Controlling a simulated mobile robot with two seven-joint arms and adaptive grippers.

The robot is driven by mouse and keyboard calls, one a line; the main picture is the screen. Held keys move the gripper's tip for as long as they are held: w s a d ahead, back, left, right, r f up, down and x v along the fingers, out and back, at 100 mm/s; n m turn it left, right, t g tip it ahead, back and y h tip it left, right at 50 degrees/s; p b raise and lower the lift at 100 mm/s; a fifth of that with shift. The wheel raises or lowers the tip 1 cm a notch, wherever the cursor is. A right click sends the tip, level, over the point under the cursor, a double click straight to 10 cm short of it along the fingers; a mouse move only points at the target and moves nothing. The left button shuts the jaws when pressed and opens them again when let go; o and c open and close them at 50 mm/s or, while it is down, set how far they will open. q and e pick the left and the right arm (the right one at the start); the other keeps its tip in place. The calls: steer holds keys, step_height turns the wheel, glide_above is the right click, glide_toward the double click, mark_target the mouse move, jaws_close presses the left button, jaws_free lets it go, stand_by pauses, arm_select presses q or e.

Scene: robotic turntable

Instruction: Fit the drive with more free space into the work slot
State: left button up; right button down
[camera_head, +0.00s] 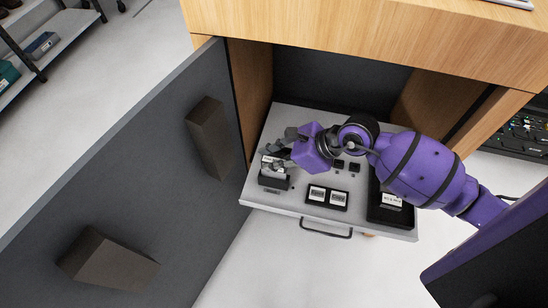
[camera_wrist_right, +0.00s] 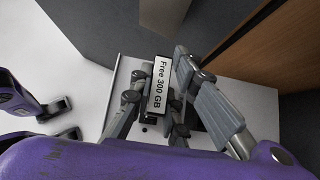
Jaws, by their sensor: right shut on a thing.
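My right gripper (camera_head: 272,158) is shut on a drive (camera_wrist_right: 160,88), seen between its fingers in the right wrist view. The drive's white label reads "Free 300 GB". In the head view it is over the left part of the pulled-out tray (camera_head: 262,197), at a dark block (camera_head: 271,184); I cannot tell whether it is seated there. A black holder with two white-labelled pieces (camera_head: 327,197) sits at the front middle. A black unit with a white label (camera_head: 391,201) is at the right, partly hidden by my arm. My left gripper (camera_wrist_right: 72,116) shows only in the right wrist view, fingers apart.
The tray is inside a wooden cabinet (camera_head: 370,30). A grey door (camera_head: 130,165) with brown blocks stands open at the left, close to my right gripper. A handle (camera_head: 326,231) is on the tray's front. Two small black pieces (camera_head: 347,166) sit mid-tray.

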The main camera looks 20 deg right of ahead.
mark_target(281, 174)
arm_select(q)
steer(key=shift+w+f+b, duration=0.1)
steer(key=shift+f+b, duration=0.3)
steer(key=shift+f, duration=0.05)
arm_select(e)
steer(key=shift+f, duration=0.7)
arm_select(q)
steer(key=shift+s+f, duration=0.2)
steer(key=shift+f, duration=0.1)
arm_select(e)
steer(key=shift+f, duration=0.4)
steer(key=shift+f+b, duration=0.4)
steer(key=shift+b, duration=0.1)
arm_select(q)
steer(key=shift+s+f, duration=0.5)
steer(key=shift+s, duration=0.1)
arm_select(e)
steer(key=shift+f, duration=0.2)
arm_select(q)
steer(key=shift+f, duration=0.1)
arm_select(e)
steer(key=shift+f, duration=0.25)
steer(key=c, duration=1.6)
jaws_free()
arm_select(q)
steer(key=shift+w, duration=0.3)
